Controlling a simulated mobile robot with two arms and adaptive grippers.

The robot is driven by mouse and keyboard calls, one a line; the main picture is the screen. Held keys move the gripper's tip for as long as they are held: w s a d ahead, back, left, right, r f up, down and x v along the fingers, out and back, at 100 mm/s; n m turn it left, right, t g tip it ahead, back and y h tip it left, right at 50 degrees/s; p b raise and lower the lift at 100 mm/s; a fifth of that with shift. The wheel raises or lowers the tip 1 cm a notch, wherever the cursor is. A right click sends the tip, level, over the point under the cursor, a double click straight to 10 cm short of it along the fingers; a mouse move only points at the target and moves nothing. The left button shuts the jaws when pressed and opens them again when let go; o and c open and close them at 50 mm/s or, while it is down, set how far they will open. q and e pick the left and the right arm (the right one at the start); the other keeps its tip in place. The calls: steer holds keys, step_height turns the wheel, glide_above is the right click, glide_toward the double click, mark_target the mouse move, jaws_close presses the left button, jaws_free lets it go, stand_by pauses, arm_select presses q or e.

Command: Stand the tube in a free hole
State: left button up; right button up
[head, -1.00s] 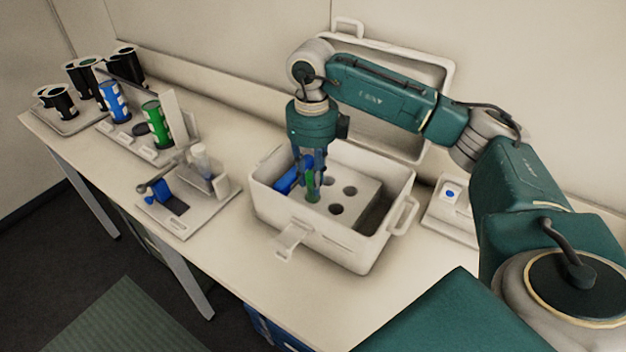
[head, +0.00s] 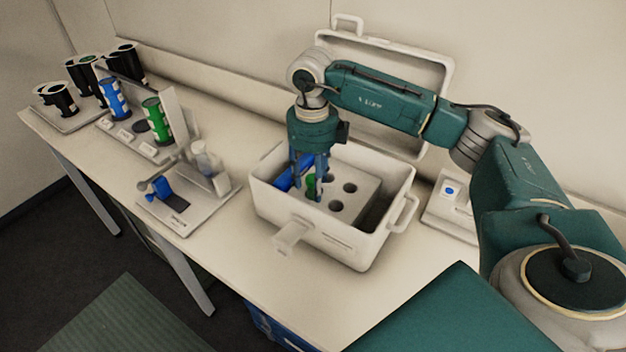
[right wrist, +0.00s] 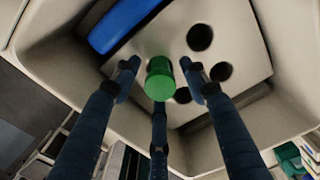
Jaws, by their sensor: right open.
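The green-capped tube (right wrist: 159,79) stands in the holed rack block (head: 357,175) inside the white box (head: 330,238). It also shows as a green patch between the fingers in the head view (head: 311,186). Several round dark holes of the block are empty. My right gripper (head: 308,190) points down over the block. In the right wrist view its three fingers (right wrist: 160,85) are spread around the tube's cap, apart from it on the sides. The tube's lower part is hidden in the block. My left gripper is not in view.
A blue object (head: 287,177) lies in the box beside the block. The box lid (head: 437,85) stands open behind. A holder with a clear bottle (head: 203,158) stands left of the box. Blue (head: 113,98) and green (head: 156,120) canisters and black cups (head: 62,98) stand farther left.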

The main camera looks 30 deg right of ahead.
steer(key=shift+w+r+b, duration=0.1)
steer(key=shift+r+b, duration=0.25)
steer(key=shift+r, duration=0.1)
step_height(320, 180, up, 11)
steer(key=b, duration=0.1)
steer(key=shift+r+b, duration=0.15)
steer(key=shift+b, duration=0.25)
